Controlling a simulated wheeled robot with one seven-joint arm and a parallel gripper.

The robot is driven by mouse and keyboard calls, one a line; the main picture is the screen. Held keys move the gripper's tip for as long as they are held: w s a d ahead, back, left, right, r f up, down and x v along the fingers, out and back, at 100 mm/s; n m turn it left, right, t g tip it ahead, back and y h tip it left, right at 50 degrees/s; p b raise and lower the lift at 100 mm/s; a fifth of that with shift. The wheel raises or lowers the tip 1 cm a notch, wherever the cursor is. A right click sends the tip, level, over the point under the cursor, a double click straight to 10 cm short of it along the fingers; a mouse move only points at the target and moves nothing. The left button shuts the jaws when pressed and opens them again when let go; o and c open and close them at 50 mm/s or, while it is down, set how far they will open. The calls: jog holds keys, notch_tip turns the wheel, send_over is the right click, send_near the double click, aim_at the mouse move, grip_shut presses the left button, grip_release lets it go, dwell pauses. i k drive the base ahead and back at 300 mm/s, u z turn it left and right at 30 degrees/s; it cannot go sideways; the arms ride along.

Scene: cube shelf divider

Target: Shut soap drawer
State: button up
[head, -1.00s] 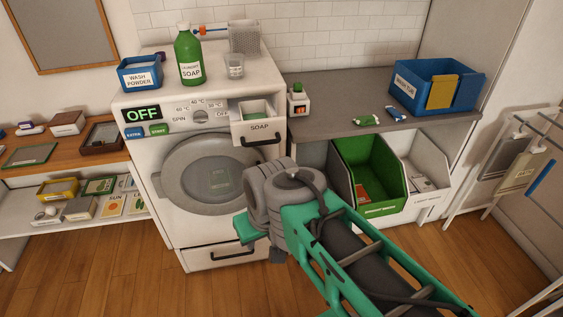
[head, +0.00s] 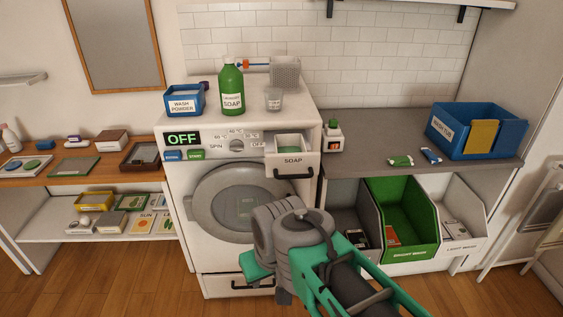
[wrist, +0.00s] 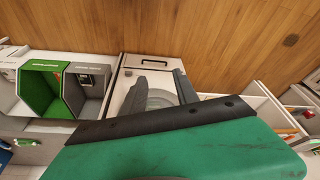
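The soap drawer (head: 307,166), white with a SOAP label and a black handle (head: 294,176), sticks out of the upper right of the washing machine (head: 188,174). Its open top shows a greenish inside. In the head view my arm is in front of the machine's lower right, below the drawer, and its fingertips are hidden. In the wrist view my gripper (wrist: 158,82) has two dark fingers spread apart with nothing between them. The machine's round door shows beyond them. I cannot make out the soap drawer in the wrist view.
A green soap bottle (head: 231,86), a wash powder box (head: 184,101) and a cup stand on the machine. A small white bottle (head: 333,137) stands on the grey counter (head: 375,130) right of the drawer. Bins (head: 398,215) sit under the counter. Wooden floor is free in front.

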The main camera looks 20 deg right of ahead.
aim_at(291, 160)
jog(key=z, duration=0.35)
jog(key=i, duration=0.55)
jog(key=z, duration=0.35)
